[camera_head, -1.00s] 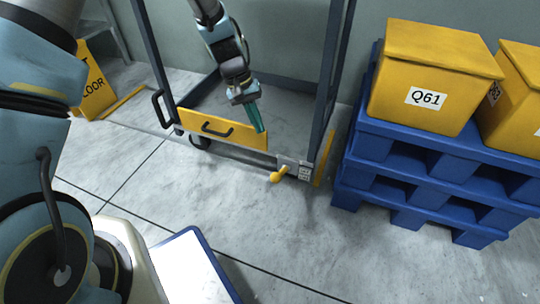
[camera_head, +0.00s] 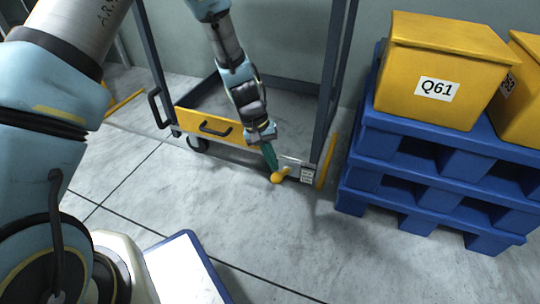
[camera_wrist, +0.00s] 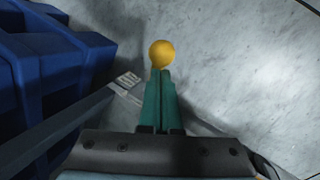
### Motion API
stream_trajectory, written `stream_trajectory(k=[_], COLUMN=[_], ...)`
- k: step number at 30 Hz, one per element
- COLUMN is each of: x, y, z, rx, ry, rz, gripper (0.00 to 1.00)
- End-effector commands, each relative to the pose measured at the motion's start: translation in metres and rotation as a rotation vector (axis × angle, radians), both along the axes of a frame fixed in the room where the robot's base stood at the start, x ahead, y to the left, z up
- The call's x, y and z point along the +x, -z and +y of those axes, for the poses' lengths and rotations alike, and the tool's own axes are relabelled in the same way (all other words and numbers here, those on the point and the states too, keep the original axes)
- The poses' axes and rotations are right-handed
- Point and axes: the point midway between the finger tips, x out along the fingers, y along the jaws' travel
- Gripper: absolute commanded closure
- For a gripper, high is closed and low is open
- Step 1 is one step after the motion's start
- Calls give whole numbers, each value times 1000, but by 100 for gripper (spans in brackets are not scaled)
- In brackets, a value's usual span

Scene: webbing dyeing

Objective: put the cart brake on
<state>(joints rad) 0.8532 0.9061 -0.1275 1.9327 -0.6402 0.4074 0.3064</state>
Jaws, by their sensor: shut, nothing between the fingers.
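The cart (camera_head: 335,90) is a dark upright frame with a yellow front panel (camera_head: 190,124) and a black handle on that panel. Its brake lever ends in a yellow knob (camera_head: 279,175) at the low right front corner, beside a small labelled plate (camera_head: 305,173). In the wrist view the yellow knob (camera_wrist: 162,53) is just beyond the fingertips. My gripper (camera_head: 274,166) has teal fingers, shut and empty, pointing down at the knob. The fingers also show in the wrist view (camera_wrist: 161,74). I cannot tell whether the tips touch the knob. The lever's arm is mostly hidden.
Blue stacked pallets (camera_head: 400,187) stand close right of the cart, bearing yellow boxes, one labelled Q61 (camera_head: 440,70). A yellow floor strip (camera_head: 328,162) lies between them. The concrete floor in front of the cart is clear.

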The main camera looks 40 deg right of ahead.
Motion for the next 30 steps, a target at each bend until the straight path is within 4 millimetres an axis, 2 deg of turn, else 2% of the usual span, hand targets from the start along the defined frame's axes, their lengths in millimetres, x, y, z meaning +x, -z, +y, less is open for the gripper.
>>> stream_trajectory(k=[10,19,30], x=[-1,-15,-18], y=[1,25,28], z=[1,23,24], rx=[0,1,2], ry=[0,-1,2], rz=[0,3,4], gripper=[100,100,100])
